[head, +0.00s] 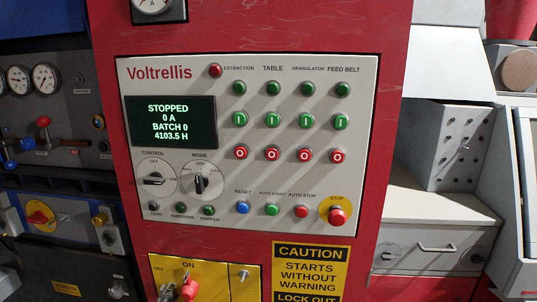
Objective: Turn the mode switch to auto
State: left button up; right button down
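The mode switch (201,183) is a black rotary knob on a pale round dial, low on the left half of the light grey Voltrellis panel (310,72). Its grip stands close to upright, towards the OFF mark at the top of the dial. The small side labels are too blurred to read surely. The control switch (153,180), a similar black knob, sits just left of it with its grip lying nearly level, towards ON. The display (170,122) reads STOPPED, 0 A, BATCH 0, 4103.5 H. Neither of my grippers is in view.
Green and red buttons fill the panel's right half. A blue reset button (243,208) and a red stop button (337,215) on yellow are along the bottom. A yellow plate with a red handle (188,289) is below. The space before the panel looks clear.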

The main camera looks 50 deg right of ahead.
aim_at(201, 181)
jog(key=z, duration=1.35)
